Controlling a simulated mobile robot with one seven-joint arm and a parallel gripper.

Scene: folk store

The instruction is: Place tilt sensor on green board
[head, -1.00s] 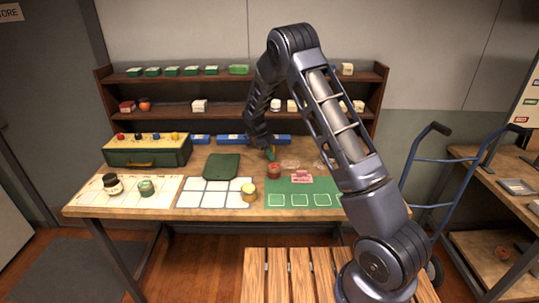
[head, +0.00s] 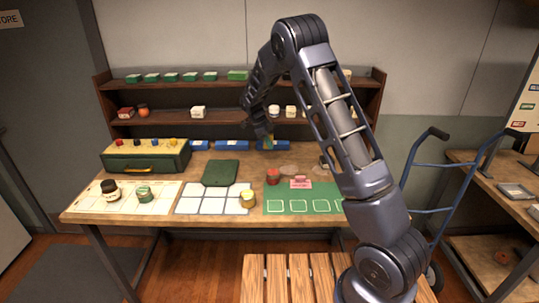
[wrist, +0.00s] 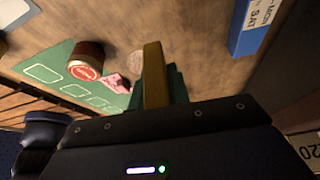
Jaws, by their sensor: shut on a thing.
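My gripper (head: 267,142) is shut on a small yellow-brown and dark green piece (wrist: 155,75), held above the back of the table. I cannot tell from its look whether this piece is the tilt sensor. The green board (head: 300,200) lies at the table's front right, with several white-outlined squares. It also shows in the wrist view (wrist: 62,78). The piece is beyond the board's back edge and apart from it. A red round tin (head: 273,176) and a pink labelled block (head: 301,182) stand at the board's back edge.
Blue labelled boxes (head: 233,145) line the table's back under the shelf (head: 170,114). A yellow-topped jar (head: 248,199) stands at the right edge of the white grid mat (head: 200,206). My arm hides the board's right end.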

